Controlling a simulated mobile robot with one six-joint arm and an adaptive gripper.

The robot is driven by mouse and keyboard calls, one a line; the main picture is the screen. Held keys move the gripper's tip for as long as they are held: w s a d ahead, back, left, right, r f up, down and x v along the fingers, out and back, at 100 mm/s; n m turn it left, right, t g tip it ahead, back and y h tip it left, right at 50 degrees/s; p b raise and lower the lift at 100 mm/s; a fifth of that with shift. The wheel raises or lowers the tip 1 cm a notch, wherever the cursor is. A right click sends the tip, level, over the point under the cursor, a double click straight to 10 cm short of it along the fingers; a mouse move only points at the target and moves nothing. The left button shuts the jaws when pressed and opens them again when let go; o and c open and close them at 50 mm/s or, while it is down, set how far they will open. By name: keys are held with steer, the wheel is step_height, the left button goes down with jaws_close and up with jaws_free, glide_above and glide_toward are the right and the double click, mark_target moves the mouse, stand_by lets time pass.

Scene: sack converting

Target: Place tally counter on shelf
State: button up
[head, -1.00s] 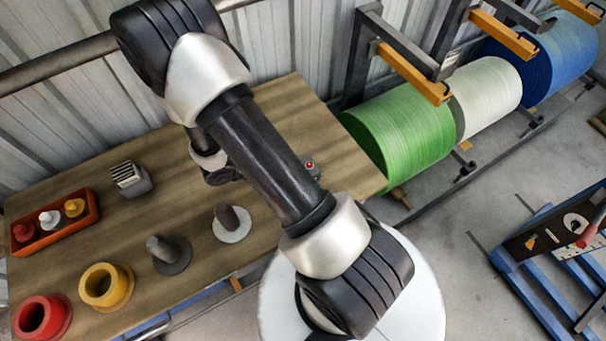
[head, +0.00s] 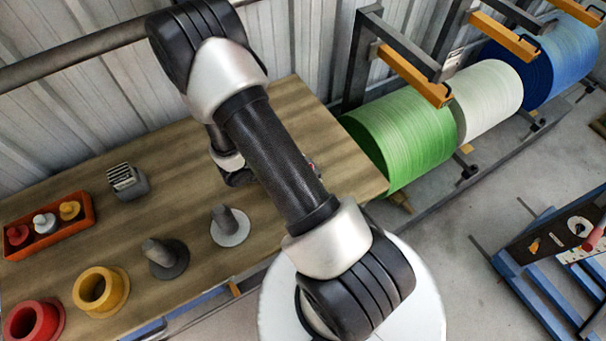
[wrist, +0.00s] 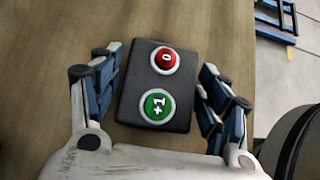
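The tally counter is a black box with a red "0" button and a green "+1" button. In the wrist view the tally counter (wrist: 145,77) lies on the wooden table between the fingers of my gripper (wrist: 160,88). The fingers are spread on either side of it, with narrow gaps showing. In the head view only a small reddish bit by my arm's right edge, probably the counter, shows; my arm hides the rest and the gripper's fingers. I cannot make out a shelf in either view.
The wooden table (head: 195,205) also holds an orange tray (head: 78,233) with small weights, a grey slotted block (head: 127,182), grey pegs on discs, and yellow (head: 101,289) and red (head: 34,318) rings. Green, white and blue rolls stand right. A blue-framed stand (head: 535,270) is at far right.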

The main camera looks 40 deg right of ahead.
steer(key=c, duration=1)
steer(key=shift+r, duration=0.1)
step_height(320, 180, up, 20)
steer(key=p, duration=0.7)
steer(key=w+a+r+n+t+y+b, duration=0.1)
steer(key=w+a+r+n+t+y, duration=0.2)
steer(key=w+a+r+n+t, duration=0.2)
steer(key=w+a+r+n+t+y+b, duration=0.2)
steer(key=w+a+r+n+t, duration=0.3)
steer(key=w+a+n, duration=0.6)
steer(key=a+r+n+y, duration=0.1)
steer(key=a, duration=0.3)
steer(key=shift+w+a+r+t+b, duration=0.2)
steer(key=shift+r+t+b, duration=0.1)
steer(key=shift+t, duration=0.1)
